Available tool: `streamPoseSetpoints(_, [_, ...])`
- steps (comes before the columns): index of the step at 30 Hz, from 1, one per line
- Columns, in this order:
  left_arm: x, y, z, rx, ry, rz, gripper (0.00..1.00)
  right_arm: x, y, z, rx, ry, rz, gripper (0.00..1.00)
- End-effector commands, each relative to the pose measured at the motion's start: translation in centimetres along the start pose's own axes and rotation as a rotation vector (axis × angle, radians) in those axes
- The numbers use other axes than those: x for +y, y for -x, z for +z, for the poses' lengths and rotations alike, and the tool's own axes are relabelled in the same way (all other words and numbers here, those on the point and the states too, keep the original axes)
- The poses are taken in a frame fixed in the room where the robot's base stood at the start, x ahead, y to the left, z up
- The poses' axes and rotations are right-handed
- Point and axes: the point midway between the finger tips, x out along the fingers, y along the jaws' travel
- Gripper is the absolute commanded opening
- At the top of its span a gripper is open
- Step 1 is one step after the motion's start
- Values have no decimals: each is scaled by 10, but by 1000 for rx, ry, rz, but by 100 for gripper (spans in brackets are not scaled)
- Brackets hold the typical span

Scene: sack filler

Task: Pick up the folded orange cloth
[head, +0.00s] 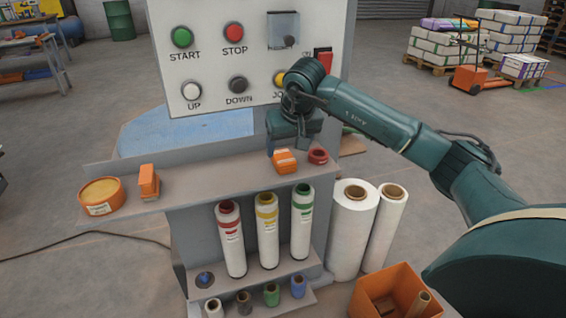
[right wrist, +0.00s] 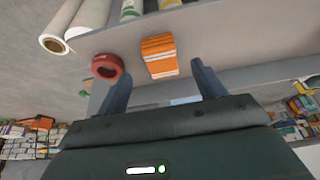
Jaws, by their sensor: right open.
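The folded orange cloth (head: 285,161) lies on the grey shelf (head: 225,177) below the control panel. In the right wrist view the cloth (right wrist: 159,57) shows pale stripes and lies just beyond the fingertips, roughly between their lines. My right gripper (head: 302,141) is above and behind the cloth in the head view; its fingers (right wrist: 160,76) are open and empty. I see no contact with the cloth. My left gripper is not in view.
A red ring-shaped roll (head: 318,156) sits close right of the cloth. An orange block-like item (head: 148,181) and a round orange tin (head: 101,196) stand at the shelf's left. The panel (head: 250,50) rises behind. Several thread spools (head: 267,232) stand below the shelf.

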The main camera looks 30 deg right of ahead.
Motion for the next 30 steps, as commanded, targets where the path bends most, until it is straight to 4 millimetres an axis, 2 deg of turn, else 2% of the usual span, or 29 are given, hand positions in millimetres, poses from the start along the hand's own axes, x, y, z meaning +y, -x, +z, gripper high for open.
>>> streamPoseSetpoints(5, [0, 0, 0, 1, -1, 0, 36, 0, -14, 0, -3, -2, 0, 69])
streamPoseSetpoints(12, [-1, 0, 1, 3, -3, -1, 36, -1, -49, 0, -3, -1, -2, 69])
streamPoseSetpoints(21, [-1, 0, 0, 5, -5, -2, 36, -1, -56, -1, 0, -1, -1, 69])
streamPoseSetpoints(30, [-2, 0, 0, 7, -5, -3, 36, -1, -55, -1, 0, -1, -1, 46])
